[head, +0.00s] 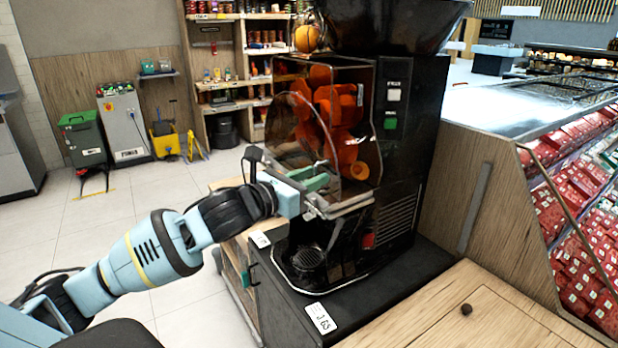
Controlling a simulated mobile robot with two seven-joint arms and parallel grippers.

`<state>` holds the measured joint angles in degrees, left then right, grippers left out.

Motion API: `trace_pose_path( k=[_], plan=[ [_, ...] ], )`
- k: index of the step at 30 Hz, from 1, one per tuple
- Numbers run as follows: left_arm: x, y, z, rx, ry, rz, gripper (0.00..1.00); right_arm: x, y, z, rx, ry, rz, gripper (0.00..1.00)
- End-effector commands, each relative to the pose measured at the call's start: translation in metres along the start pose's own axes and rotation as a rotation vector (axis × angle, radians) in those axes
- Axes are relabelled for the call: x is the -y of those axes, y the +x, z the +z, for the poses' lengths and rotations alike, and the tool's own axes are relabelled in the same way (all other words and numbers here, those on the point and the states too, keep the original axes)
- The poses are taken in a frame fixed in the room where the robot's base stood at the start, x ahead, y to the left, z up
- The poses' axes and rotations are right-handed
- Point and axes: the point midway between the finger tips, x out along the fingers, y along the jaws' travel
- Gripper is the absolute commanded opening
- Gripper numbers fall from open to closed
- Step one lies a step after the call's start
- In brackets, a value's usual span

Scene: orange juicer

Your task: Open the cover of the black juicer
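The black juicer (424,120) stands on a dark counter, with orange-red pressing parts (340,115) inside. Its clear, smoky cover (285,125) is in front of these parts; whether it is fully closed is hard to tell. My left gripper (318,192) is at the lower front edge of the cover, with its fingers beside or overlapping that edge. I cannot tell whether they touch or grip it. My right gripper is not in view.
An orange (306,38) is at the juicer's top left. A drip tray (310,258) sits below the cover. A wooden counter (480,310) is at the front right, and a display case (575,190) of red packages stands at the right. Open floor lies at the left.

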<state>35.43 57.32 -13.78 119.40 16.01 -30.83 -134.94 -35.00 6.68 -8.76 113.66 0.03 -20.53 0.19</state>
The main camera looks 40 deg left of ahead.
Motion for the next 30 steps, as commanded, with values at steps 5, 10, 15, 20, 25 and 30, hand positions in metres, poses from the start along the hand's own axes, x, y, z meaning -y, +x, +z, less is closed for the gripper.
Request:
trace_pose_path(
  k=[5, 10, 15, 20, 25, 30],
  plan=[
    [0.000, 0.000, 0.000, 0.000, 0.000, 0.000, 0.28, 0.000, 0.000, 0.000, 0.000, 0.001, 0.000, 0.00],
    [0.000, 0.000, 0.000, 0.000, 0.000, 0.000, 0.06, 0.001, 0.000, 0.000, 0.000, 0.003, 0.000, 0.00],
    [0.000, 0.000, 0.000, 0.000, 0.000, 0.000, 0.00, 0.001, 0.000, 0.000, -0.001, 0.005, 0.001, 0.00],
    [0.000, 0.000, 0.000, 0.000, 0.000, 0.000, 0.00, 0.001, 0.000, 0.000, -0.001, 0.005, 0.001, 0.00],
    [-0.003, -0.002, 0.000, 0.001, 0.001, -0.002, 0.00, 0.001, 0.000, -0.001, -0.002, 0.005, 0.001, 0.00],
    [-0.013, -0.009, -0.002, 0.004, 0.002, -0.012, 0.00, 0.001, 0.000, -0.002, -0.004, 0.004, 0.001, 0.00]
  ],
)
